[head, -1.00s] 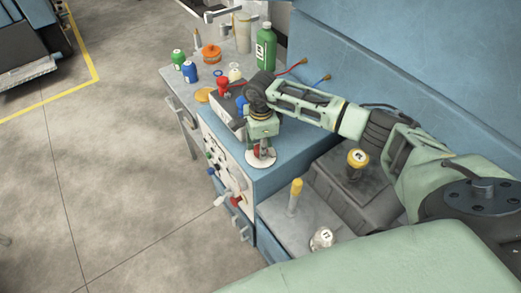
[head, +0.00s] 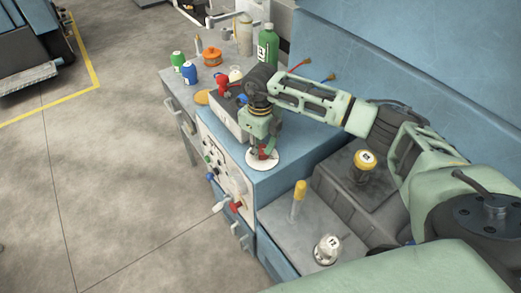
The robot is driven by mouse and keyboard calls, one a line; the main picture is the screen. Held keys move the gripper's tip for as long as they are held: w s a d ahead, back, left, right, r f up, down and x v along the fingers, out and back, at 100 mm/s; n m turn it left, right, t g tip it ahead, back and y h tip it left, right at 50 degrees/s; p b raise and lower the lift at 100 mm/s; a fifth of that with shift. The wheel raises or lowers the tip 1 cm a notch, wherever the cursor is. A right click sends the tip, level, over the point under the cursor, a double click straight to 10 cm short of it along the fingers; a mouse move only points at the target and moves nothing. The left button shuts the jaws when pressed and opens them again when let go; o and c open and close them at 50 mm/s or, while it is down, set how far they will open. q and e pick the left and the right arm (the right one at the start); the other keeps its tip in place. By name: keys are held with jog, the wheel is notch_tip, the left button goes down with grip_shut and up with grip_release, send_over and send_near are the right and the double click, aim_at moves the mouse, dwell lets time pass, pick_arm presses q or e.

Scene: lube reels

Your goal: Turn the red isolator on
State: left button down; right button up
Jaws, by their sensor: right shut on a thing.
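My left gripper is not in view.
The front panel carries a red lever (head: 236,207) and several knobs. Behind my gripper stand a grey box (head: 228,115), a red-capped item (head: 223,84), a green bottle (head: 268,46) and small pots.

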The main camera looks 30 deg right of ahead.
aim_at(261, 151)
jog(key=shift+s+f+m+b, duration=0.15)
jog(key=shift+m+b, duration=0.1)
jog(key=shift+m, duration=0.5)
jog(key=shift+w+f+m+b, duration=0.1)
jog(key=shift+m+b, duration=0.15)
jog(key=shift+m, duration=0.5)
grip_shut()
jog(key=o, duration=1.1)
grip_release()
jog(key=shift+s+d, duration=0.1)
jog(key=shift+s, duration=0.1)
jog(key=shift+r, duration=0.15)
jog(key=shift+w+r, duration=0.1)
jog(key=shift+r, duration=0.05)
notch_tip(261, 151, up, 12)
jog(key=shift+f, duration=0.2)
